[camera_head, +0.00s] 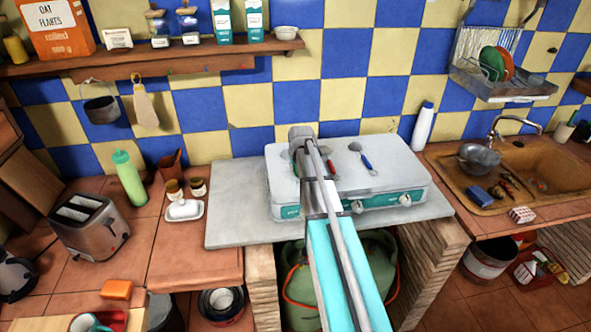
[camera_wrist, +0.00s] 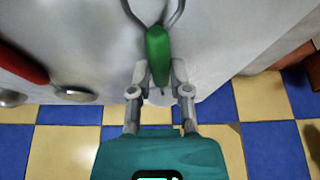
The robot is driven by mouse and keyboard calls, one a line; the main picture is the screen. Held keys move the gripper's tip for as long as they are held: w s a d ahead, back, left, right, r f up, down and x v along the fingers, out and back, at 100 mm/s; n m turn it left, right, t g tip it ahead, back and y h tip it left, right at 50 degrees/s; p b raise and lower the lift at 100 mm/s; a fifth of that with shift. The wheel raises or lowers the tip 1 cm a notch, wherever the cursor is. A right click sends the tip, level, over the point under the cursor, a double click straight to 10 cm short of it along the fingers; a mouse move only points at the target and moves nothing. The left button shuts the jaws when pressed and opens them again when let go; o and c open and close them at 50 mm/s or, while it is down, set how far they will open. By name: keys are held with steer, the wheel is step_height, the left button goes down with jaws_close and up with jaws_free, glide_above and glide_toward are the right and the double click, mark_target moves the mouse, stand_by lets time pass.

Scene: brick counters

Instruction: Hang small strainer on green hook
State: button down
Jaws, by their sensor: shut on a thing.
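A green handle (camera_wrist: 158,55) with two grey wire arms spreading from its end shows in the wrist view; it looks like the small strainer, but its bowl is out of frame. My gripper (camera_wrist: 160,80) is shut on this handle, one finger on each side. In the head view my gripper is over the back left of the white stove (camera_head: 390,172), and my arm hides most of its fingers. A bit of green (camera_head: 297,168) shows beside the arm there. I cannot make out a green hook in either view.
A red-handled utensil (camera_head: 329,160) and a blue-handled one (camera_head: 362,158) lie on the stove. A wooden shelf (camera_head: 150,67) runs along the tiled wall, with a small pot (camera_head: 101,108) and a beige item (camera_head: 146,108) hanging below. A white bottle (camera_head: 423,125) stands right of the stove.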

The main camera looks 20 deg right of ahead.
steer(key=shift+f, duration=0.25)
steer(key=c, duration=0.6)
jaws_free()
steer(key=shift+r, duration=0.1)
steer(key=p+v, duration=0.6)
steer(key=v, duration=0.1)
steer(key=p+v, duration=0.6)
steer(key=shift+s+a+r, duration=0.1)
steer(key=shift+a+r, duration=0.15)
steer(key=shift+r, duration=0.1)
stand_by(0.6)
steer(key=s+a+g, duration=0.1)
steer(key=s+a, duration=0.5)
steer(key=a, duration=0.1)
steer(key=s+a+f+n+g, duration=0.1)
steer(key=s+a+g, duration=0.1)
steer(key=s+a, duration=0.5)
steer(key=s+a+n+g, duration=0.1)
steer(key=s+a, duration=0.6)
steer(key=shift+a+f+g+y, duration=0.2)
steer(key=shift+g+y, duration=0.1)
steer(key=shift+y, duration=0.1)
